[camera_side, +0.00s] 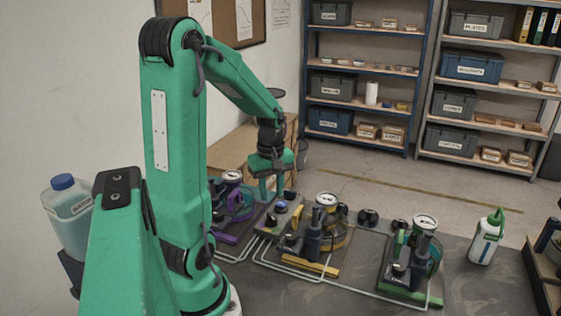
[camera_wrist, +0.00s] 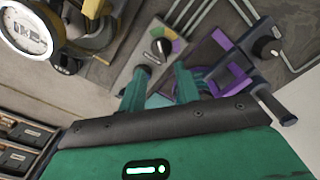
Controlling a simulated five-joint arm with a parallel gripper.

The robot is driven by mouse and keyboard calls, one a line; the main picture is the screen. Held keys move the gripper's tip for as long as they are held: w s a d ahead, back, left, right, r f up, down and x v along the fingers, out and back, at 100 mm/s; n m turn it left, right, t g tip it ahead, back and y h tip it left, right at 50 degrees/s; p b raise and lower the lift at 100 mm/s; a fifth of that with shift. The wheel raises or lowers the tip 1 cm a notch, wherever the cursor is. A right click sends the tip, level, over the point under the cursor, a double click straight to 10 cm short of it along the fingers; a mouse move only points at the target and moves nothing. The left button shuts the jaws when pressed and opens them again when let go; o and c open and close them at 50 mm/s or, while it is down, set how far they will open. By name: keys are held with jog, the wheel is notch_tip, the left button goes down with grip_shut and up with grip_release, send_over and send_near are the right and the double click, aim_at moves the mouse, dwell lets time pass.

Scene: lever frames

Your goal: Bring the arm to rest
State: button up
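My gripper (camera_side: 271,188) points down at the back of the bench, between the purple lever frame (camera_side: 232,205) and the yellow lever frame (camera_side: 318,235). In the wrist view my gripper (camera_wrist: 160,82) has its two green fingers apart, with nothing seen between them. A purple frame part (camera_wrist: 228,82) lies just right of the fingers in that view, and I cannot tell if they touch it. A small panel with a coloured dial (camera_wrist: 160,46) shows beyond the fingertips. My arm is raised and bent over at the elbow.
A green lever frame (camera_side: 410,270) stands on the bench to the right. A white bottle with a green top (camera_side: 487,238) stands beyond it. Pale pipes (camera_side: 345,285) run along the bench around the frames. Shelves (camera_side: 361,70) stand at the back, across open floor.

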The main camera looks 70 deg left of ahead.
jog(key=d+r+m, duration=0.2)
jog(key=d, duration=0.1)
jog(key=w+d+r+m+t, duration=0.1)
jog(key=d+r+m, duration=0.1)
jog(key=d+m, duration=0.1)
jog(key=w+d+r+m+t+y, duration=0.1)
jog(key=d+r+m, duration=0.2)
jog(key=d, duration=0.1)
jog(key=shift+w, duration=0.1)
jog(key=s+d+r+m+t, duration=0.1)
jog(key=s+d+r+m, duration=0.1)
jog(key=d+m, duration=0.3)
jog(key=s+d+r+m+t+h, duration=0.1)
jog(key=d+r+m+t, duration=0.1)
jog(key=d+m, duration=0.3)
jog(key=shift+s+d+r+m+t, duration=0.3)
jog(key=shift+s+d+r+m, duration=0.1)
jog(key=shift+d+r, duration=0.3)
